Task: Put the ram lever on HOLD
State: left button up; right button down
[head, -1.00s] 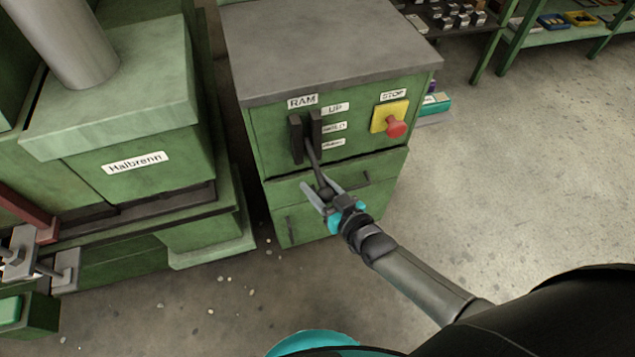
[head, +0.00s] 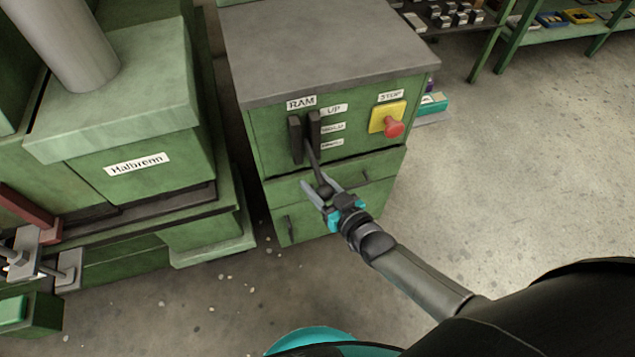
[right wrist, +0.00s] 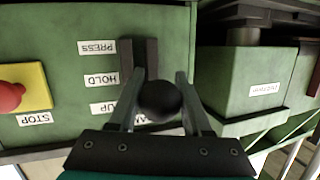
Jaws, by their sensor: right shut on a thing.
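The ram lever (head: 314,163) is a dark rod with a round black knob, standing out from a slot between two dark guards on the green control cabinet (head: 360,145). Labels UP (head: 334,109), HOLD (head: 333,127) and PRESS (head: 332,144) run down beside the slot. My right gripper (head: 322,187) is shut on the knob. In the right wrist view the black knob (right wrist: 159,101) sits between the two fingers and hides the rod behind it. I cannot tell exactly which label the lever lines up with. My left gripper is not in view.
A red stop button (head: 393,127) on a yellow plate is right of the labels. The green press (head: 140,165) marked Halbrenn stands to the left. Shelves with small parts (head: 560,20) are at the back right. The floor (head: 500,170) on the right is clear.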

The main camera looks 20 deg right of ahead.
jog(key=shift+s+a, duration=0.2)
jog(key=shift+a, duration=0.05)
jog(key=c, duration=0.6)
grip_release()
jog(key=shift+o, duration=1.2)
jog(key=shift+d, duration=0.1)
jog(key=shift+d, duration=0.1)
